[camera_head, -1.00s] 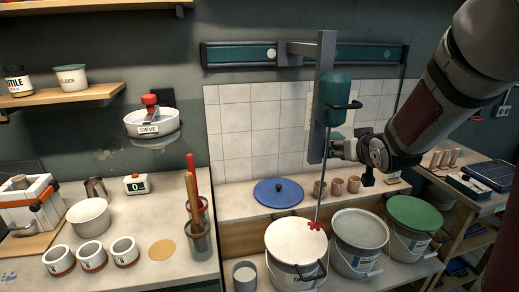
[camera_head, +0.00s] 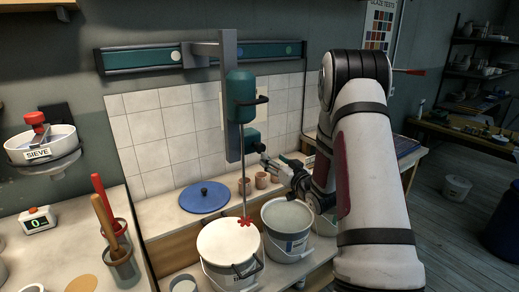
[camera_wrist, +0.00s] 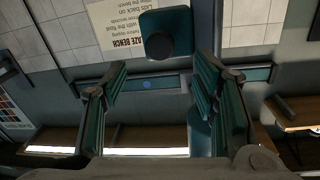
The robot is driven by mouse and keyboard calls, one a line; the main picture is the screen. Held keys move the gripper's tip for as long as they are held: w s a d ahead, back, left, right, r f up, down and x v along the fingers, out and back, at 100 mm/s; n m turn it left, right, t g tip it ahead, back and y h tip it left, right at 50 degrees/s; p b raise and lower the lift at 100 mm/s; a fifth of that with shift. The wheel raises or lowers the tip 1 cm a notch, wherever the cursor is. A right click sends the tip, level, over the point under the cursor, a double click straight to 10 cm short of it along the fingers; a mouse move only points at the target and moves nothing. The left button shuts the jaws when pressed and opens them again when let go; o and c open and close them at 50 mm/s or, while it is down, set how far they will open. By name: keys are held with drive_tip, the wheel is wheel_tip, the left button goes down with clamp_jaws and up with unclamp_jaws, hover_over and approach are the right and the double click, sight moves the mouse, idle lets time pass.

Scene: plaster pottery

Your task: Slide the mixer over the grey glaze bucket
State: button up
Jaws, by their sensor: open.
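The mixer (camera_head: 240,88) has a teal motor, a grey post and a thin shaft with a red paddle. It hangs from the teal wall rail (camera_head: 145,60), its paddle at the white bucket (camera_head: 222,245). The grey glaze bucket (camera_head: 287,218) stands just right of the white one. My gripper (camera_head: 268,162) is right of the mixer, close to the teal knob (camera_head: 252,141) low on its post. In the wrist view my gripper (camera_wrist: 163,75) is open, with the knob (camera_wrist: 167,32) ahead between the finger lines; I cannot tell whether they touch.
A blue lid (camera_head: 204,198) and small clay cups (camera_head: 261,181) lie on the ledge behind the buckets. My arm hides most of the bucket further right. A sieve (camera_head: 40,145) and a tool pot (camera_head: 121,266) are at the left. Open floor shows at the far right.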

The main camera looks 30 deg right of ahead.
sight(262, 149)
drive_tip(key=w, duration=0.7)
drive_tip(key=w+d, duration=0.1)
drive_tip(key=w, duration=0.3)
drive_tip(key=shift+s, duration=0.1)
clamp_jaws()
